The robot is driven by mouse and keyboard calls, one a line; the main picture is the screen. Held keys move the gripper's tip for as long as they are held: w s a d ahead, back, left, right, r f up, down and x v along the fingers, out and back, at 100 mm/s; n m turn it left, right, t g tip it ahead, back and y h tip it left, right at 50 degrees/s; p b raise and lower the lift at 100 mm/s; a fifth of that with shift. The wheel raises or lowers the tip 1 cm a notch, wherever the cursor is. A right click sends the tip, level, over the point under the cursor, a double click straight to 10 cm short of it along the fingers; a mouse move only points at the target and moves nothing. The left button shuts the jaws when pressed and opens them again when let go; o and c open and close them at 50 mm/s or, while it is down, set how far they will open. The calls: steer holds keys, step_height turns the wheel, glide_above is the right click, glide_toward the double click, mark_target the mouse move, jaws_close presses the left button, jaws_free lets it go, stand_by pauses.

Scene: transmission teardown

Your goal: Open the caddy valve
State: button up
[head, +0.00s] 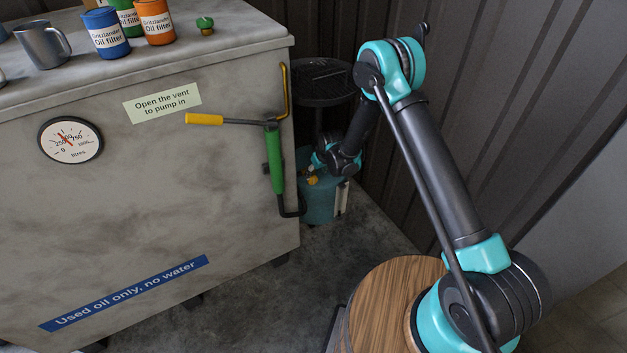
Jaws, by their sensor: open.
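The caddy is a teal tank (318,207) on the floor, just right of the big grey tank. A black round pan (318,75) stands above it on a dark stem. A small yellow-orange part (312,180), apparently the valve handle, shows at the top of the teal tank. My gripper (327,167) is down at the top of the caddy, close beside this yellow part. It is open, but its fingers are small and partly hidden by my wrist. I cannot tell whether they touch the yellow part or which way the valve is set.
The grey tank (190,190) has a gauge (70,140) and a green hand pump (275,160) with a yellow-gripped lever (205,119) near the caddy. Oil filters (157,24) and a mug (43,45) stand on top. A corrugated wall (520,90) closes the back and right.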

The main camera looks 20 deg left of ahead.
mark_target(313, 179)
steer(key=x, duration=0.7)
steer(key=shift+a+f, duration=0.1)
steer(key=shift+f, duration=0.1)
steer(key=c, duration=1.2)
steer(key=shift+o, duration=0.2)
steer(key=shift+s+t+h, duration=0.1)
steer(key=shift+t+h, duration=0.3)
steer(key=shift+t, duration=0.1)
steer(key=o, duration=1.2)
steer(key=shift+c, duration=0.2)
steer(key=shift+r, duration=0.1)
steer(key=v, duration=1.1)
steer(key=shift+s+r, duration=0.2)
steer(key=shift+r, duration=0.15)
